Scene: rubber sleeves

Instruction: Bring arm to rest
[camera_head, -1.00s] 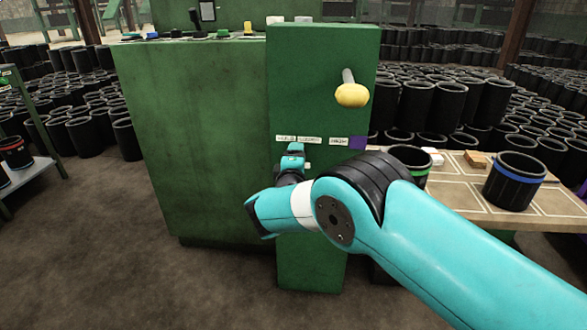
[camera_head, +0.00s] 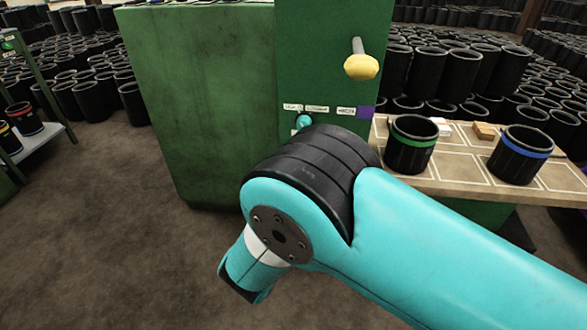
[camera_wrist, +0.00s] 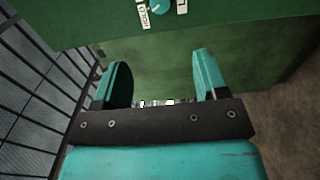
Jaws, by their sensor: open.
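My gripper (camera_wrist: 160,82) shows in the wrist view with its two teal fingers spread apart and nothing between them. It faces the lower part of the green cabinet (camera_wrist: 220,45), below a teal knob (camera_wrist: 160,5) with white labels. In the head view my teal arm (camera_head: 450,230) reaches in from the lower right and bends in front of the green cabinet (camera_head: 200,110). The gripper itself is hidden there behind the arm. The teal knob (camera_head: 304,121) shows just above the arm's black joint.
A yellow-ended lever (camera_head: 361,67) sticks out of the cabinet. To the right, a wooden table (camera_head: 460,175) holds a green-banded sleeve (camera_head: 411,145) and a blue-banded sleeve (camera_head: 520,155). A shelf (camera_head: 40,135) stands at left. Open floor (camera_head: 110,220) lies at lower left. A dark barred grille (camera_wrist: 35,90) is at left in the wrist view.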

